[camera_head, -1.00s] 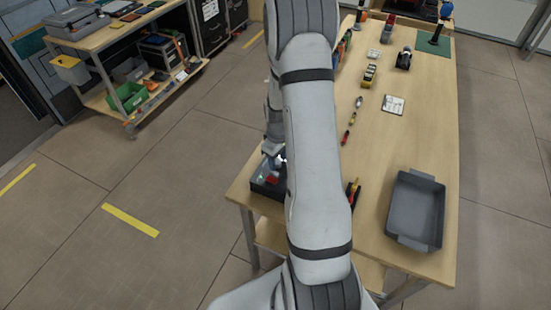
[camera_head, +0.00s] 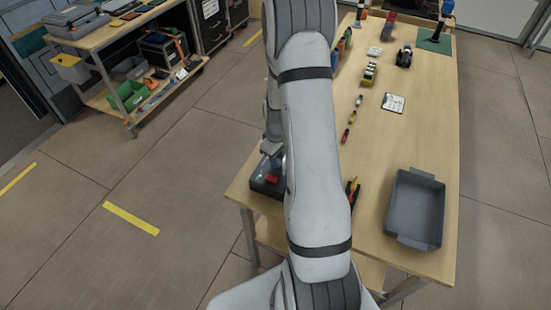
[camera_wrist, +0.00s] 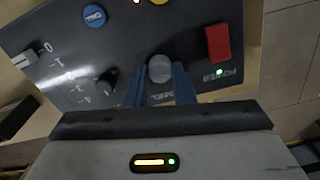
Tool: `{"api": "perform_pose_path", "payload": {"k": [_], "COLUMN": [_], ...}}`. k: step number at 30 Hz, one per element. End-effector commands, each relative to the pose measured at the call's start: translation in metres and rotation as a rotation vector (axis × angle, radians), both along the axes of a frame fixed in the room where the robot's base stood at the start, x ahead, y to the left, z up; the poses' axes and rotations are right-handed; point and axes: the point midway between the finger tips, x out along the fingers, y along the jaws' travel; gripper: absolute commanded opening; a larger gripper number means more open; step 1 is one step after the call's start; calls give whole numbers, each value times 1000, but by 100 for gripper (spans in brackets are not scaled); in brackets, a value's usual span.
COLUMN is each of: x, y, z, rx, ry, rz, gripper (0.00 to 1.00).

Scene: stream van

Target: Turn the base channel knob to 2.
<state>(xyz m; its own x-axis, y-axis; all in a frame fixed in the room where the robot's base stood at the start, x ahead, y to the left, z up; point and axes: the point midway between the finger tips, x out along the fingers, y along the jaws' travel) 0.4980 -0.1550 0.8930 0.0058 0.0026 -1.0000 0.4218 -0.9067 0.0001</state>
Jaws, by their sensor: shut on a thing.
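A dark control box (camera_head: 262,187) sits at the left edge of the wooden table, partly hidden by my arm. The wrist view shows its panel (camera_wrist: 125,45) close up. My gripper (camera_wrist: 160,72) is over the panel, its two blue fingers shut on a grey round knob (camera_wrist: 159,66). A label beside that knob is partly hidden and too blurred to read. A dark knob (camera_wrist: 107,82) and a light grey lever-like part (camera_wrist: 24,57) lie left of it, with a row of marks and digits, among them 0, 3 and 4. I cannot tell the channel setting.
The panel also carries a red square button (camera_wrist: 218,42), a lit green lamp (camera_wrist: 219,72) and a blue round button (camera_wrist: 94,16). A grey tray (camera_head: 415,208) stands at the table's front right. Small items lie along the table (camera_head: 410,140). A shelf cart stands at the back left.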

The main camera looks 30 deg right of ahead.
Motion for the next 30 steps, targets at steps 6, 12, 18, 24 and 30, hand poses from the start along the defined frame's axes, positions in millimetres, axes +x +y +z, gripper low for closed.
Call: {"api": "perform_pose_path", "payload": {"k": [6,12,18,24,30], "x": [-3,-4,-5,-6,-6], "y": [-3,-4,-4,-4,-4], "z": [-3,-5,-6,-6,-5], "rx": [3,4,4,4,4], "ry": [10,12,15,18,20], "rz": [-46,-164,-325,-479,-597], "gripper": [0,0,0,0,0]}}
